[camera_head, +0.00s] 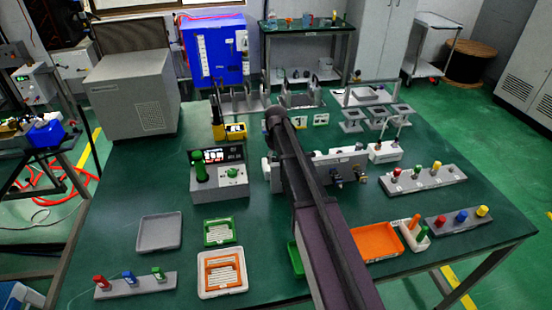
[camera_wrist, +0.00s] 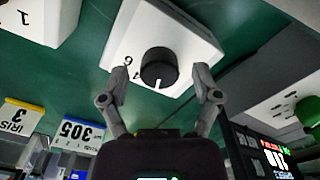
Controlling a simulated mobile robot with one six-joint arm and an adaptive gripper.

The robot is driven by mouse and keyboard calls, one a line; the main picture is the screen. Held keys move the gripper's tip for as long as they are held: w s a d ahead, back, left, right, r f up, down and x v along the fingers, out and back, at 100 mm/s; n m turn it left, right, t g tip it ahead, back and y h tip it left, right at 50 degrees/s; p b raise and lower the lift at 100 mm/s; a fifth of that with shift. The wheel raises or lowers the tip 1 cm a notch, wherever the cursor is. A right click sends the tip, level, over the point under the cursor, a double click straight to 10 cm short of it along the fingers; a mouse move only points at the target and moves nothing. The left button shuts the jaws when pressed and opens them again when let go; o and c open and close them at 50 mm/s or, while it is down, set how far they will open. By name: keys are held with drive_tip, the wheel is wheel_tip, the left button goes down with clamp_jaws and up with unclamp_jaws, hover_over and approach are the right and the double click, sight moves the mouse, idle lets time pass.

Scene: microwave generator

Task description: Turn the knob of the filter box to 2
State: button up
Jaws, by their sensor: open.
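In the wrist view a white box with a black round knob (camera_wrist: 159,68) lies ahead of my gripper (camera_wrist: 161,76). I take this white box (camera_wrist: 185,35) to be the filter box. The knob has a white pointer mark at its lower edge in the picture. Digits are printed around it; a 6 and a 4 seem readable, the rest are hidden or unclear. My gripper is open, with one finger on each side of the knob and visible gaps between. In the head view my arm hides the gripper and the knob.
A meter with a lit display (camera_head: 217,156) and a green-handled control stand left of my arm. Number signs (camera_head: 320,119) stand behind. A long grey device (camera_head: 340,165) is to the right. Trays, including an orange one (camera_head: 377,242), and colored pegs lie near the front edge.

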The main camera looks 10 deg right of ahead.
sight(276, 159)
drive_tip(key=shift+n, duration=0.3)
drive_tip(key=shift+n, duration=1.7)
drive_tip(key=n, duration=0.3)
drive_tip(key=shift+n, duration=0.4)
drive_tip(key=shift+r+p, duration=0.4)
wheel_tip(276, 159, up, 13)
drive_tip(key=p, duration=1.3)
drive_tip(key=s+f+m+b, duration=0.4)
drive_tip(key=s+m, duration=0.3)
drive_tip(key=s, duration=0.6)
drive_tip(key=s+f+m+b, duration=0.4)
drive_tip(key=s+m, duration=0.3)
drive_tip(key=s, duration=0.6)
drive_tip(key=shift+s+m, duration=0.2)
drive_tip(key=shift+m, duration=0.2)
